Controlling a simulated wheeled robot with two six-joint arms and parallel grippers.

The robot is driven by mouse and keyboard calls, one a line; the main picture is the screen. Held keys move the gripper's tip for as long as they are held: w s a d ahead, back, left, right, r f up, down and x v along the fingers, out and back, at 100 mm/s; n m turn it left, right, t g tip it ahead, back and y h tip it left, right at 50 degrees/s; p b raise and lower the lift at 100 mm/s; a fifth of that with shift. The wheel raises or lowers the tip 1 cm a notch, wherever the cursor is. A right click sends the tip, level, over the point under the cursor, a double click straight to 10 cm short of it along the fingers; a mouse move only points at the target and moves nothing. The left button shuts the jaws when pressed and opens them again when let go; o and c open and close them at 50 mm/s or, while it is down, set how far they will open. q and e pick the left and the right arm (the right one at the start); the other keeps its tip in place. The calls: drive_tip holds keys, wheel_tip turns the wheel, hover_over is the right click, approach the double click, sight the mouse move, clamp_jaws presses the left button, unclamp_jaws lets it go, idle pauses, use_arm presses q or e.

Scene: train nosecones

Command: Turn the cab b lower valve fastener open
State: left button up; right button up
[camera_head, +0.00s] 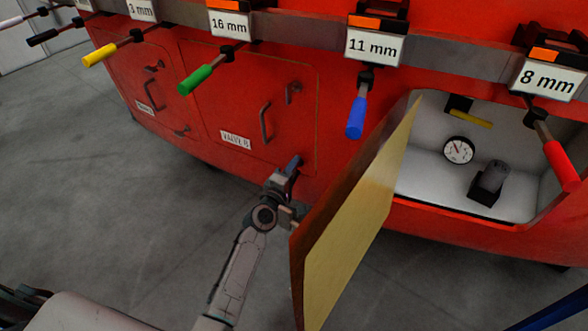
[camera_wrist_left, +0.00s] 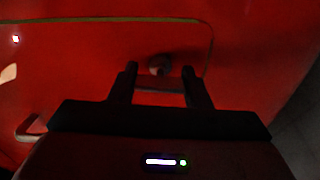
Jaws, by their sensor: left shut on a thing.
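The red valve door (camera_head: 230,90) carries a "VALVE B" label (camera_head: 236,140) and looks shut. My left gripper (camera_head: 293,167) reaches its lower right corner in the head view. In the left wrist view, the two fingers of my left gripper (camera_wrist_left: 160,72) stand on either side of a small round dark fastener (camera_wrist_left: 160,63) near the door's edge line. The gripper is shut on this lower valve fastener. In the head view the gripper hides the fastener, and its turn angle is too dark to tell. My right gripper is not in view.
An open door panel (camera_head: 350,220) stands out just right of my left arm. Behind it is a white compartment (camera_head: 425,175) with a gauge (camera_head: 458,151). Colour-handled tools, including green (camera_head: 196,78) and blue (camera_head: 357,118), hang from a rail above. The floor at left is clear.

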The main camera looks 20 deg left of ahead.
use_arm(q)
drive_tip(key=shift+n, duration=0.3)
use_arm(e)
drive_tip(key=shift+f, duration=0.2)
use_arm(q)
drive_tip(key=o, duration=1)
drive_tip(key=s, duration=0.3)
drive_tip(key=s+a, duration=0.1)
drive_tip(key=s, duration=0.6)
drive_tip(key=shift+s+a, duration=0.35)
drive_tip(key=shift+a, duration=0.05)
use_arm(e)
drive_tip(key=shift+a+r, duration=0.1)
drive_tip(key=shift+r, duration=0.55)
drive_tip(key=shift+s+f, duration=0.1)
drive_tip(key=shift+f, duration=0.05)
